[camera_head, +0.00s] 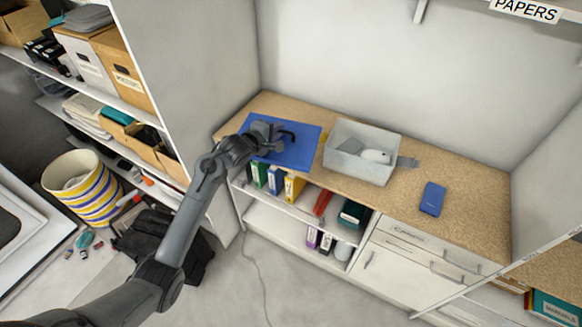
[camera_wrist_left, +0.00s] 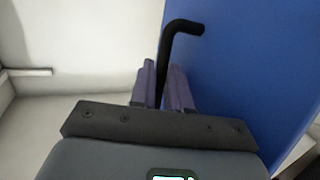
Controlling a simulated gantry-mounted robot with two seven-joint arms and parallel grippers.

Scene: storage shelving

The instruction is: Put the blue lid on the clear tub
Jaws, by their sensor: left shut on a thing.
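The blue lid (camera_head: 305,147) is a flat sheet at the left of the wooden counter, left of the tub; whether it touches the counter is hard to tell. My left gripper (camera_head: 276,137) is over it, shut on its black bent handle. In the left wrist view the fingers (camera_wrist_left: 163,82) close on the handle (camera_wrist_left: 182,27), with the lid (camera_wrist_left: 255,70) to the right. The clear tub (camera_head: 345,170) stands open on the counter's middle with a white rounded item and a grey item inside. My right gripper is not in view.
A small dark blue object (camera_head: 432,198) lies on the counter (camera_head: 475,205) right of the tub. A tall shelving unit (camera_head: 190,60) stands left, beside a striped bin (camera_head: 82,190).

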